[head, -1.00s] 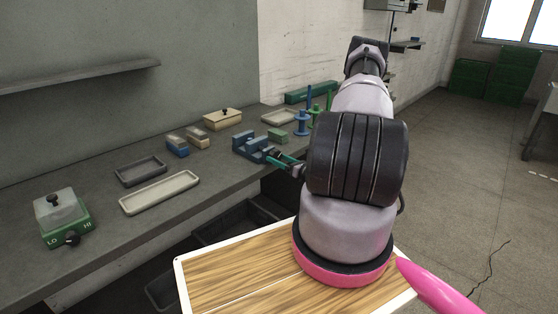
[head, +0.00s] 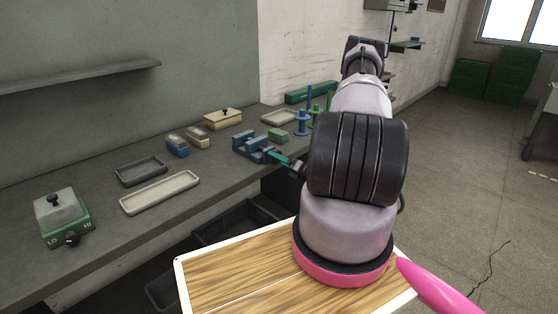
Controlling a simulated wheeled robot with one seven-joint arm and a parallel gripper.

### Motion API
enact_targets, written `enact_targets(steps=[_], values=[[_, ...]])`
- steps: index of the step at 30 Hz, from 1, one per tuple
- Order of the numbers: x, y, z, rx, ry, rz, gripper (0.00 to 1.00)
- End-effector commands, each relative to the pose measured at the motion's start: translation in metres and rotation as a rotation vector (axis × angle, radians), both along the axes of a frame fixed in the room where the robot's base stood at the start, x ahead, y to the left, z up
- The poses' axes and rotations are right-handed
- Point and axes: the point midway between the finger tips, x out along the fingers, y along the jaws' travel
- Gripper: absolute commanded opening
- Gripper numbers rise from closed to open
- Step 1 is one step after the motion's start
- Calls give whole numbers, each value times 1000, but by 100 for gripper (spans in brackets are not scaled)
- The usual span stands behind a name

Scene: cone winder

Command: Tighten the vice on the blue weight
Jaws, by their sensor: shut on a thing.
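The blue vice (head: 252,146) stands on the grey bench near its front edge, left of my arm. Its screw end faces my arm. My gripper (head: 279,159), with teal fingers, is at that end and is shut on the vice's handle, which the fingers largely hide. I cannot clearly make out a blue weight between the jaws at this size. A small block with a blue lower part (head: 177,147) lies on the bench to the left of the vice.
A green block (head: 278,135) sits just behind the vice. Blue and green spindles (head: 302,124) stand right of it, close to my arm.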

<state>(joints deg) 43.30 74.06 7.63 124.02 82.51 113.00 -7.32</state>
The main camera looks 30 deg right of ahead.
Motion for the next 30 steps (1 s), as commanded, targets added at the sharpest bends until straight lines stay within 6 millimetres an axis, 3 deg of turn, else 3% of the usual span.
enact_targets(steps=[15, 30], values=[[-1, 0, -1, 441, 163, -1, 17], [-1, -1, -1, 668, 245, -3, 17]])
